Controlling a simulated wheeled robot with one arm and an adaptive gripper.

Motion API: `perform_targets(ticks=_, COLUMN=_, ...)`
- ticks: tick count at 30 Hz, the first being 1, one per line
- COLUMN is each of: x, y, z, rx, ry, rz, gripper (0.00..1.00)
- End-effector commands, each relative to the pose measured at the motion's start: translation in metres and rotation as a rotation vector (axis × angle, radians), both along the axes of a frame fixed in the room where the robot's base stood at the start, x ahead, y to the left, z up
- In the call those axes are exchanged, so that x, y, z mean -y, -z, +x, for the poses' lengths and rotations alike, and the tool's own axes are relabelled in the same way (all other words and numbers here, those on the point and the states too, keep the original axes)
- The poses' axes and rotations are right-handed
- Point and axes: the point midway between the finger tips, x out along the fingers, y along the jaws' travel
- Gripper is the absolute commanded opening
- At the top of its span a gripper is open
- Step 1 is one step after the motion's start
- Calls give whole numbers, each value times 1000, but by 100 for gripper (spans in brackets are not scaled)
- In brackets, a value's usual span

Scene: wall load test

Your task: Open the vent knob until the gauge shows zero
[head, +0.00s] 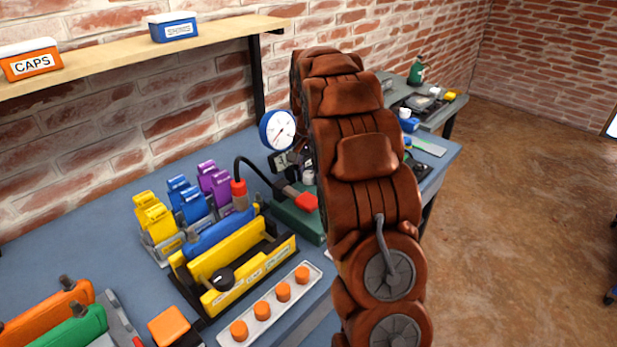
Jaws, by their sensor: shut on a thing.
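The gauge (278,130) has a white round face and a blue rim. It stands upright above the green pump body (297,219), left of my arm. Its needle is thin, and the scale is too small to read. My gripper (304,163) shows only as a few dark parts between the gauge and my brown arm, just above the pump body. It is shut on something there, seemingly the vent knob. The knob itself and the fingertips are mostly hidden.
Yellow, blue and purple clamps (187,200) stand left of the pump. A tray with orange caps (271,304) lies at the bench's front edge. A wooden shelf (110,58) is fixed to the brick wall. My arm blocks the view of the bench's right part.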

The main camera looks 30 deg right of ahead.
Motion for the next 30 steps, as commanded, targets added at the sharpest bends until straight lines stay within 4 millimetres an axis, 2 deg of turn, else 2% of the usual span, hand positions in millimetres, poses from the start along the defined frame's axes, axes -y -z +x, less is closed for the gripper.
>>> perform_targets(ticks=6, x=-1, y=2, z=-1, rx=-3, ry=-172, rz=3, gripper=2)
perform_targets(ticks=15, x=0, y=1, z=-1, rx=-5, ry=-326, rz=3, gripper=2)
perform_targets(ticks=30, x=0, y=0, z=-1, rx=-4, ry=-382, rz=2, gripper=2)
